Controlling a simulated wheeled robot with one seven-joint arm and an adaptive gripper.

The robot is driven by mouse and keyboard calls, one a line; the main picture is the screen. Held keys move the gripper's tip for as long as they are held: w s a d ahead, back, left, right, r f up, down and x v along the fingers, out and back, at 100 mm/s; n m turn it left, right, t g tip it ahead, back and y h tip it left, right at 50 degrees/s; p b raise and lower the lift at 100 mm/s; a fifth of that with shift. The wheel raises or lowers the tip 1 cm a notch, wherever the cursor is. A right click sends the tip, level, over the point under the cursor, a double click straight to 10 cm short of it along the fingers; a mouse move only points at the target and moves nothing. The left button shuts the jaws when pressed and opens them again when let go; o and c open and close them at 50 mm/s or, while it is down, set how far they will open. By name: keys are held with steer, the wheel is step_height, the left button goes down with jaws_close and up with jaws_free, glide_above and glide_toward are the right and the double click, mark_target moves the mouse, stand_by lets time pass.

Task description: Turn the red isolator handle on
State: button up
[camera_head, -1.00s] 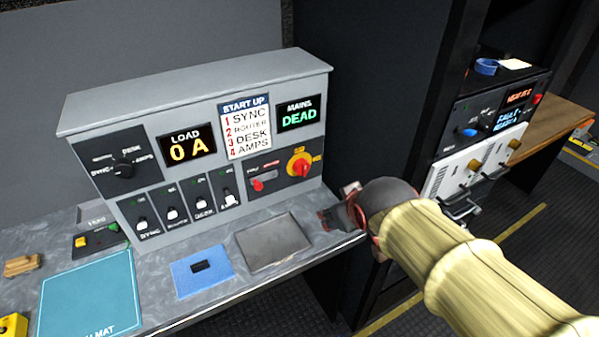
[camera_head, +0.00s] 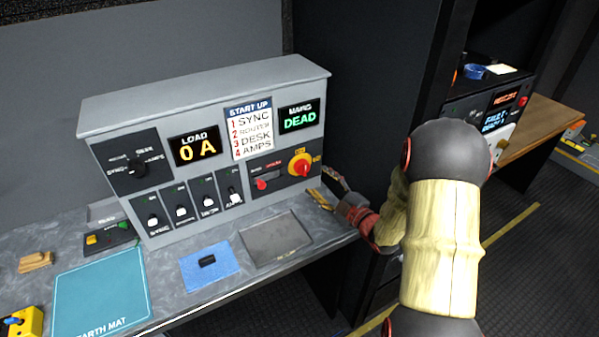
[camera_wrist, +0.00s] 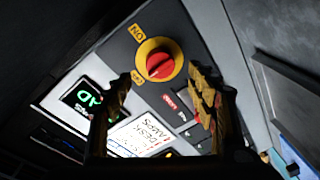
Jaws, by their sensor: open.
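The red isolator handle (camera_head: 301,168) sits on a yellow round plate at the right end of the grey power panel (camera_head: 205,100). In the wrist view the red handle (camera_wrist: 160,65) shows beyond the fingertips, a little above the gap between them, with an ON label beside its plate. My gripper (camera_head: 328,190) is at the right end of the panel, below and right of the handle. In the wrist view my gripper (camera_wrist: 165,82) has its fingers spread and empty. It is apart from the handle. The MAINS display (camera_head: 298,115) reads DEAD.
A smaller red switch (camera_head: 262,184) is left of the isolator. Several toggle switches line the panel's lower left. A grey tray (camera_head: 274,240) and a blue mat (camera_head: 206,266) lie on the worktop in front. A dark rack column (camera_head: 375,90) stands close on the right.

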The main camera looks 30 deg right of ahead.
mark_target(306, 171)
steer(key=w, duration=0.3)
steer(key=w+a+b, duration=0.1)
steer(key=w, duration=0.3)
steer(key=shift+w+a, duration=0.2)
steer(key=shift+w, duration=0.05)
steer(key=shift+c, duration=1.1)
steer(key=c, duration=1)
steer(key=shift+o, duration=0.2)
